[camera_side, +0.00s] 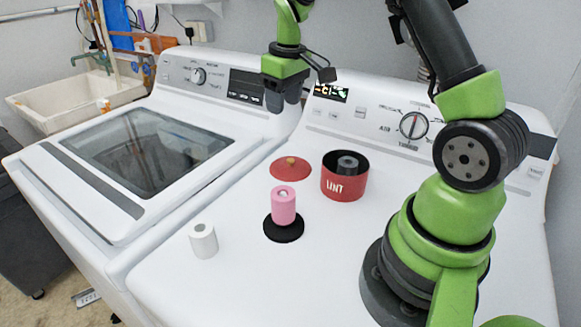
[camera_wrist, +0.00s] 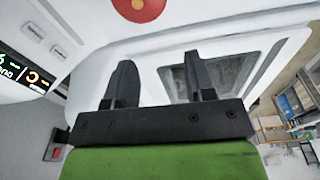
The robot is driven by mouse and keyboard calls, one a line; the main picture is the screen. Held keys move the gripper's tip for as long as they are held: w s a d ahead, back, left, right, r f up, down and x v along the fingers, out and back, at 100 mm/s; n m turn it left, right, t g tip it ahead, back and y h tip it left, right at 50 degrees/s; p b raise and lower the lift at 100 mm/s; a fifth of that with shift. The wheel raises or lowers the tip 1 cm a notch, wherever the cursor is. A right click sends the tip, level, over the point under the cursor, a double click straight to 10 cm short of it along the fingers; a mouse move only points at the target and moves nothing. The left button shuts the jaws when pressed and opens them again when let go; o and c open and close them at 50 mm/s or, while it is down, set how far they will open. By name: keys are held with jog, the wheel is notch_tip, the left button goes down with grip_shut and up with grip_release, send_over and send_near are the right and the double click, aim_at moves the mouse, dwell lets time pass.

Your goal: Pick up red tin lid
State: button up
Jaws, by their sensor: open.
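The red tin lid (camera_side: 291,168) is a flat red disc with a small tan knob, lying on the white machine top left of the red tin. In the wrist view the lid (camera_wrist: 138,7) shows at the top edge, partly cut off, beyond the fingertips. The red tin (camera_side: 344,180) has white lettering and stands open with a dark grey cylinder inside. My gripper (camera_side: 283,95) is above and behind the lid, apart from it. In the wrist view my gripper (camera_wrist: 160,75) has its two dark fingers spread with nothing between them.
A pink spool (camera_side: 284,205) stands on a black disc (camera_side: 284,232) in front of the lid. A white roll (camera_side: 203,241) stands near the left edge. The control panel (camera_side: 385,122) rises behind. The machine top between the white roll and lid is clear.

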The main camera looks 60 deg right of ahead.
jog(key=g, duration=0.1)
send_over(290, 159)
notch_tip(290, 159, down, 7)
jog(key=shift+n, duration=0.4)
jog(key=f, duration=0.2)
jog(key=s+f, duration=0.1)
jog(key=f, duration=0.1)
jog(key=shift+a, duration=0.1)
jog(key=shift+w+f, duration=0.25)
jog(key=shift+f, duration=1.3)
jog(key=shift+w+f, duration=0.2)
jog(key=shift+f, duration=1.3)
grip_shut()
